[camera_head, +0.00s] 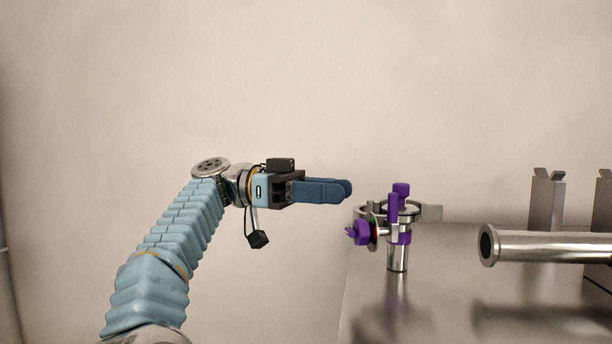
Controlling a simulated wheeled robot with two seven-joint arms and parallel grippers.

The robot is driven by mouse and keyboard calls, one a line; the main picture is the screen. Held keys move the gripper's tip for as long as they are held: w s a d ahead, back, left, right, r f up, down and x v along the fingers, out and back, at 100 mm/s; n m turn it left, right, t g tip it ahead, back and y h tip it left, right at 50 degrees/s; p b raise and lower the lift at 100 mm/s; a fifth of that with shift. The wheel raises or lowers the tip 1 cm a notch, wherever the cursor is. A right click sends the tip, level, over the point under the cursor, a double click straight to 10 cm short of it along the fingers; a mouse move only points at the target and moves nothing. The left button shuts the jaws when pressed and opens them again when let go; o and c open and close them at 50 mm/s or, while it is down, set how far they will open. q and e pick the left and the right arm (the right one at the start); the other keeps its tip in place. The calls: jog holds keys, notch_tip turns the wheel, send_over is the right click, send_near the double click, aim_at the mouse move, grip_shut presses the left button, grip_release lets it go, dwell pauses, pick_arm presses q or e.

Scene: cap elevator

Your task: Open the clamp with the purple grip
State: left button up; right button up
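The clamp (372,214) is a metal ring with purple parts, set around the top of a short upright metal pipe (398,260). Its purple grip (358,233) sticks out on the left side of the clamp, and purple pieces (401,191) stand up at its top. My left gripper (346,190) reaches in from the left, above and left of the clamp, apart from it. Its two blue fingers lie nearly one behind the other, so the gap between them is hard to judge. Nothing shows held in them. My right gripper is out of view.
A shiny metal table (440,300) carries the clamp. A horizontal metal pipe (550,247) with a flanged open end comes in from the right. Metal uprights (546,200) with notched tops stand at the back right. The space left of the table is empty before a plain wall.

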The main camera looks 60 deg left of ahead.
pick_arm(q)
jog(key=shift+p+v, duration=0.85)
jog(key=shift+v, duration=1.45)
